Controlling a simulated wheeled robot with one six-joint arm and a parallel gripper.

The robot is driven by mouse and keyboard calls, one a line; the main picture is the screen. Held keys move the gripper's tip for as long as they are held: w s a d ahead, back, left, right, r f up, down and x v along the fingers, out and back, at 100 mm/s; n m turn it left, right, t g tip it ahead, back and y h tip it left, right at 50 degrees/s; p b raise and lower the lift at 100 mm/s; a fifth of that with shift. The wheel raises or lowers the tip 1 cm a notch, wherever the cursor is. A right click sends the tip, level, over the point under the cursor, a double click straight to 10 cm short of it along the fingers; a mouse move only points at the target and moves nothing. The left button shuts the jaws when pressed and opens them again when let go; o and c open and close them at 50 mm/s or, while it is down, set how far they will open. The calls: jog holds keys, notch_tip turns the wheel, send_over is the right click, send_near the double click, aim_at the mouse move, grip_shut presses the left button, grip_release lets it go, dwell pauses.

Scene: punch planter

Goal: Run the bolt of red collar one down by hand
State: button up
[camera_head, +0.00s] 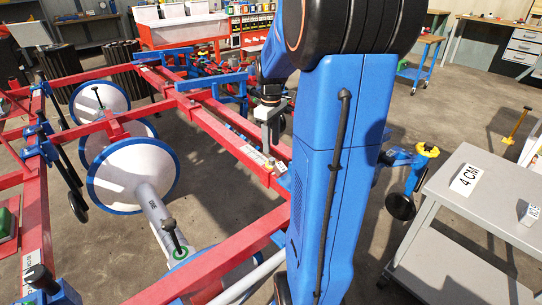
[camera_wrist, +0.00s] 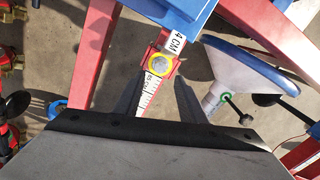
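In the wrist view a red collar (camera_wrist: 152,68) sits on a red bar that carries a white ruler strip (camera_wrist: 148,98). A round grey bolt head with a yellow ring (camera_wrist: 160,63) is on top of the collar. The two dark fingers of my gripper (camera_wrist: 162,76) stand apart, one on each side of the ruler strip, with their tips near the bolt head. I see no contact with the bolt. In the head view my gripper (camera_head: 268,145) points down over the red frame, close to its bar. My blue arm hides part of that bar.
A white disc with a blue rim (camera_head: 132,175) stands left of the bar; its like shows at right in the wrist view (camera_wrist: 245,65). Floor behind the cart is open.

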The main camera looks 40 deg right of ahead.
aim_at(271, 159)
jog(key=shift+f, duration=3.05)
grip_shut()
